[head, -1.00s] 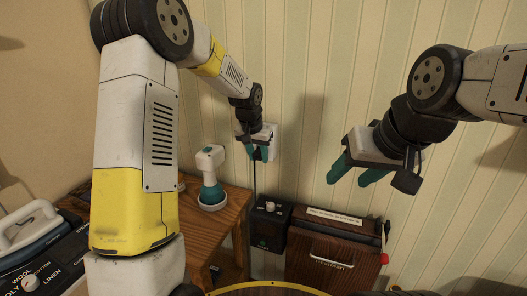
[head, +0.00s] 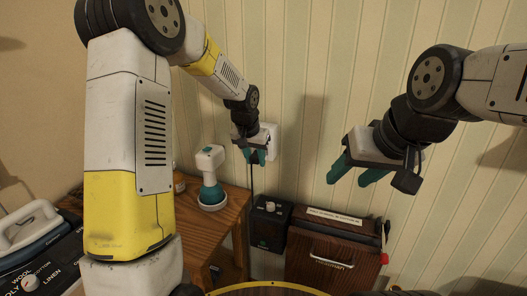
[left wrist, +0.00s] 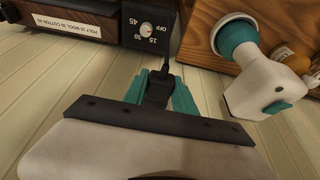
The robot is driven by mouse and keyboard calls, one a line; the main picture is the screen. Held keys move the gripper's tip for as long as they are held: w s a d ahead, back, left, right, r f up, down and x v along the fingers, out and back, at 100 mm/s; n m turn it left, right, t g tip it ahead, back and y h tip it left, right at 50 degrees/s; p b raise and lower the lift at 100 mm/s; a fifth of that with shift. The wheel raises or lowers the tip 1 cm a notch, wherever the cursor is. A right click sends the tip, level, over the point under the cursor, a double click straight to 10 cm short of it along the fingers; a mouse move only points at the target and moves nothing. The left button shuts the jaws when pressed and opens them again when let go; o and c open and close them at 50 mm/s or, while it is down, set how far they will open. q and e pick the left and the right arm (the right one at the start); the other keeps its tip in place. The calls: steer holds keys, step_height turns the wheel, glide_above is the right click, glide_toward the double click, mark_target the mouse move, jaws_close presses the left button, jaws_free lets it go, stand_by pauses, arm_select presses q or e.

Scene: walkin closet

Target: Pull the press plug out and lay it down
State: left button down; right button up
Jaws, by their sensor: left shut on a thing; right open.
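Whether the plug's pins are clear of the socket is hidden. The wooden trouser press (head: 325,262) stands against the wall below, beside its dial box. My right gripper (head: 357,176) is open and empty, above the press.
A wooden table (head: 225,212) stands below my left gripper. A white and teal steamer (head: 210,172) is on it in a round base. An iron (head: 32,230) and a dial panel are at the far left.

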arm_select(q)
steer(key=shift+s+a, duration=0.1)
steer(key=shift+s, duration=0.1)
steer(key=shift+s+a, duration=0.1)
steer(key=shift+s, duration=0.2)
steer(key=shift+s+a, duration=0.25)
steer(key=shift+s, duration=0.55)
